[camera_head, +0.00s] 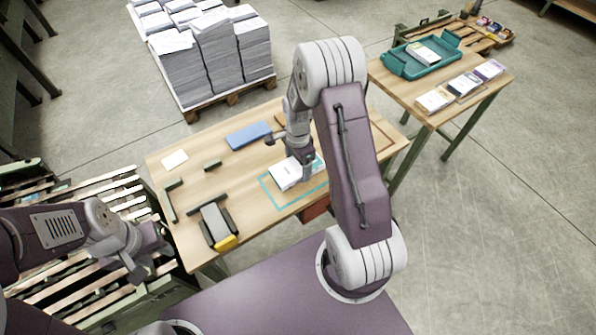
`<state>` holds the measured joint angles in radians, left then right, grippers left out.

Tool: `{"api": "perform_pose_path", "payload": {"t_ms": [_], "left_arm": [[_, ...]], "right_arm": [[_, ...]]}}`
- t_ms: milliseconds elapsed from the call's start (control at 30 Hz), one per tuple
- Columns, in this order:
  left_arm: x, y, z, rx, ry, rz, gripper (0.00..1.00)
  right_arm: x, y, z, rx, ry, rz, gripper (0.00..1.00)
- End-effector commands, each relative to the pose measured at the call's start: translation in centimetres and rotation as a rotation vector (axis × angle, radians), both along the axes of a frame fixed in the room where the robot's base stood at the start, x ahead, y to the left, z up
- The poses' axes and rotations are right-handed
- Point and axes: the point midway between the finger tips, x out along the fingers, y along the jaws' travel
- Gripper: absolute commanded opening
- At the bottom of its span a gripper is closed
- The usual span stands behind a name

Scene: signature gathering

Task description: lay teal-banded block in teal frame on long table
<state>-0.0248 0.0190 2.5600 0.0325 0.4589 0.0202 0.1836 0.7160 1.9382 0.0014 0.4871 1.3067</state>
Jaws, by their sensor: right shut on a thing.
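The teal-banded block (284,175), a white paper block, is at my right gripper (297,170), which is shut on it from above. Its teal band shows only at the right end, beside the gripper. The teal frame (277,207) is a thin outline on the long table (240,177). The block appears over the far part of the frame; whether it touches the table I cannot tell. My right arm hides the frame's right side. My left gripper (150,262) looks open and empty, off the table's left end.
A blue slab (248,135), a white card (174,159), dark angle pieces (169,199) and a grey-yellow device (217,225) lie on the long table. A second table (440,116) holds a teal tray (425,66) and several blocks. A paper-stacked pallet (232,97) stands behind.

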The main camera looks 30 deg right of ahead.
Motion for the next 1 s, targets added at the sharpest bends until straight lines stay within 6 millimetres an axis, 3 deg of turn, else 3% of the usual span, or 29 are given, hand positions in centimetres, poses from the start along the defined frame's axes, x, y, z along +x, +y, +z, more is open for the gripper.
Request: {"api": "perform_pose_path", "payload": {"t_ms": [233, 600, 633, 700, 1000], "left_arm": [[0.0, 0.0, -0.4, 0.0, 0.0, 0.0, 0.36], [0.0, 0.0, -0.6, 0.0, 0.0, 0.0, 0.36], [0.0, 0.0, -0.6, 0.0, 0.0, 0.0, 0.36], [0.0, 0.0, -0.5, 0.0, 0.0, 0.0, 0.36], [0.0, 0.0, -0.4, 0.0, 0.0, 0.0, 0.36]], "right_arm": [[-0.1, 0.0, -3.8, 0.0, 0.001, 0.0, 0.16], [0.0, -0.1, -4.3, 0.0, 0.0, 0.0, 0.16], [-0.1, -0.1, -4.2, 0.0, 0.0, 0.0, 0.82], [-0.1, -0.1, -4.2, 0.0, 0.0, 0.0, 0.99], [-0.1, -0.1, -4.0, 0.0, 0.0, 0.0, 0.99]]}}
